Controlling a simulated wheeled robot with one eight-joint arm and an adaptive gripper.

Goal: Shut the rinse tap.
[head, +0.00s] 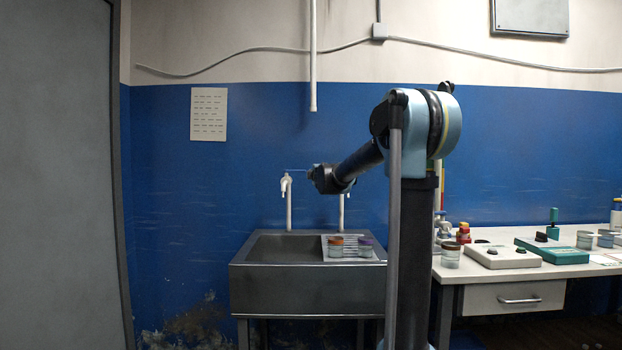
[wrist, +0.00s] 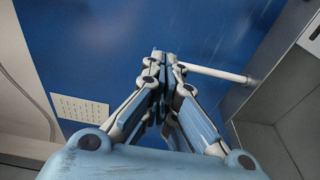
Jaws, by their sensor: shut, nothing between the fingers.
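A grey sink (head: 265,275) stands against the blue wall in the head view. A pale tap (head: 288,200) rises at its back, with a thin bar at its top reaching towards my gripper. A second pale tap (head: 342,212) stands to the right, its upper part hidden by my arm. I cannot tell which is the rinse tap, or how either is set. My gripper (head: 318,178) is near the taps' top height, between the two in the picture. In the wrist view my gripper (wrist: 165,58) is shut and empty. A pale pipe (wrist: 218,74) shows beside its tips; contact is unclear.
A vertical pipe (head: 313,60) hangs above. A bench (head: 465,276) with jars and instruments stands at right. A wall notice (head: 208,114) is at left.

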